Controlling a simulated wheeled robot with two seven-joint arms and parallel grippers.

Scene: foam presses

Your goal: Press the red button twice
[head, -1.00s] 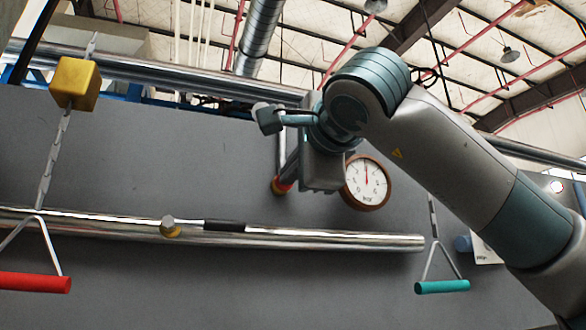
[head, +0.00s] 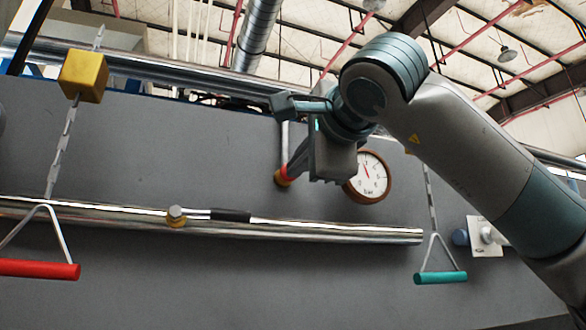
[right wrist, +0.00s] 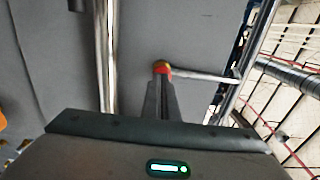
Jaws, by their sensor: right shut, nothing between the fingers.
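The red button (head: 285,173) sits on a yellow base on the grey wall panel, left of the round dial. It also shows in the right wrist view (right wrist: 162,65), straight beyond my fingertips. My right gripper (head: 293,166) comes in from the right, shut and empty, with its fingers pointing at the button. In the right wrist view the closed fingertips (right wrist: 160,80) are at or very near the red cap. I cannot tell whether they touch it. My left gripper is not in view.
A brown-rimmed dial (head: 374,178) is partly behind my right gripper. A yellow block (head: 83,76) hangs on a chain above a red handle (head: 38,269). A teal handle (head: 440,278) hangs at right. A shiny pipe (head: 330,233) runs below the button.

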